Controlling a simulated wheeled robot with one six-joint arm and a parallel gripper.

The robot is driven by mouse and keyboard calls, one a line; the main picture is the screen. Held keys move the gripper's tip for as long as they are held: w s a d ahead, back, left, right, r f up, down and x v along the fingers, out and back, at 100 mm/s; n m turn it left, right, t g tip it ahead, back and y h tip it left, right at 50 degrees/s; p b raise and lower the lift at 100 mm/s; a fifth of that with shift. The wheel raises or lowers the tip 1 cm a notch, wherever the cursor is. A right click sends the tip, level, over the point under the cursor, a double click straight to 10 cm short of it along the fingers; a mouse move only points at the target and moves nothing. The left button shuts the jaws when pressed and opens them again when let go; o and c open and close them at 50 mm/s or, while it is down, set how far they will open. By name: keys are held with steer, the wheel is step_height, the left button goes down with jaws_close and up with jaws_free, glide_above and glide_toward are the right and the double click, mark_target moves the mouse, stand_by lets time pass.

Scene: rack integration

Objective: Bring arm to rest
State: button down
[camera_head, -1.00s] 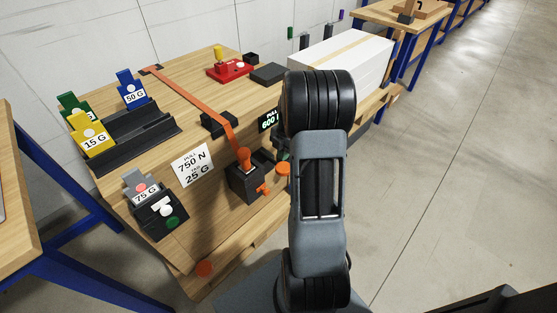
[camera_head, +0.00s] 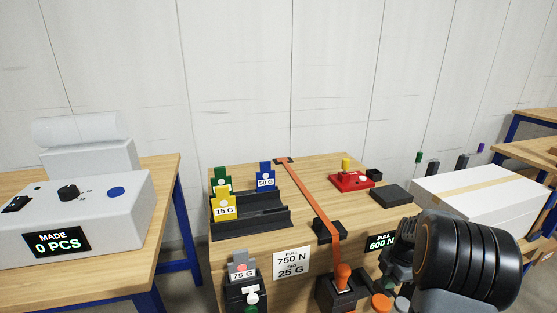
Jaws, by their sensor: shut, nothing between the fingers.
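My arm reaches in from the lower right of the head view, and its large black ringed joint (camera_head: 468,262) fills much of that corner. My gripper (camera_head: 396,262) shows only in part as a dark shape just left of this joint, in front of the bench's right end. It is shut and holds nothing. Its fingertips are hard to make out, and the joint hides part of it.
A counter machine (camera_head: 100,205) stands on the left table.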

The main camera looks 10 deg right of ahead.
steer(key=shift+m, duration=1.1)
steer(key=m, duration=0.1)
steer(key=s+m, duration=0.1)
steer(key=m, duration=0.1)
steer(key=s+a+f+m, duration=0.1)
steer(key=m, duration=0.1)
steer(key=s+a+r+m+t+p, duration=0.1)
steer(key=s+a+r+m+p, duration=0.2)
steer(key=r, duration=0.7)
steer(key=s+a+r+m+t+h+p, duration=0.1)
steer(key=s+a+r+m+p, duration=0.3)
steer(key=a+r+p, duration=0.4)
steer(key=s+a+r+m+t+p, duration=0.2)
steer(key=a+r+p, duration=0.4)
steer(key=a+r, duration=0.3)
step_height(320, 180, up, 4)
steer(key=s+m, duration=0.1)
steer(key=m, duration=0.1)
steer(key=shift+s+r+m+h, duration=0.15)
steer(key=shift+s+m+h, duration=0.15)
steer(key=shift+h, duration=0.1)
steer(key=shift+d, duration=0.1)
